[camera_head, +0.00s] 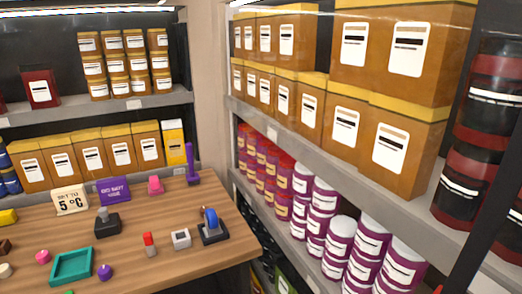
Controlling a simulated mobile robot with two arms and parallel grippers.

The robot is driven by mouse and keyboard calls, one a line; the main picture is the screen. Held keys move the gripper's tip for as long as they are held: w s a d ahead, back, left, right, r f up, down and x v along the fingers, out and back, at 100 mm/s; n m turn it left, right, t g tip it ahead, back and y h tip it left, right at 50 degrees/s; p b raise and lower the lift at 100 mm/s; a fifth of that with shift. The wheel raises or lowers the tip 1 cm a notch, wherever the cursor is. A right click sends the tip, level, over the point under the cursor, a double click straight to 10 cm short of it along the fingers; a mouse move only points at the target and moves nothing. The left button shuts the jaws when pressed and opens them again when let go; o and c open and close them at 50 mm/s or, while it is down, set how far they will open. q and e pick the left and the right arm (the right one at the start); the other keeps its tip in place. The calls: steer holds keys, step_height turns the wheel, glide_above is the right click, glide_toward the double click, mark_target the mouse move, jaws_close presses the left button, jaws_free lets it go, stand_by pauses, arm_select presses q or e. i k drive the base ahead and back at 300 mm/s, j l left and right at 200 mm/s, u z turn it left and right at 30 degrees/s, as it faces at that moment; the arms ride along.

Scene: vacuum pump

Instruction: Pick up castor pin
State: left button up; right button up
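A blue wheel-like piece (210,219) stands upright in a dark base (213,236) near the right end of the wooden table. A red and grey peg-shaped piece (149,245) stands to its left, with a small white block (181,239) between them. A dark block with a grey knob (107,225) is farther left. I cannot tell which of these small pieces is the castor pin. Neither of my grippers shows in the head view.
The wooden table (185,268) also holds a teal tray (72,267), a purple knob (105,272), a "5°C" sign (70,200), a purple sign (114,190) and a tall purple piece (192,165). Shelves of boxes and cans stand behind and right, close to the table's right edge.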

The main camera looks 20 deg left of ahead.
mark_target(148, 240)
steer(key=u, duration=1.6)
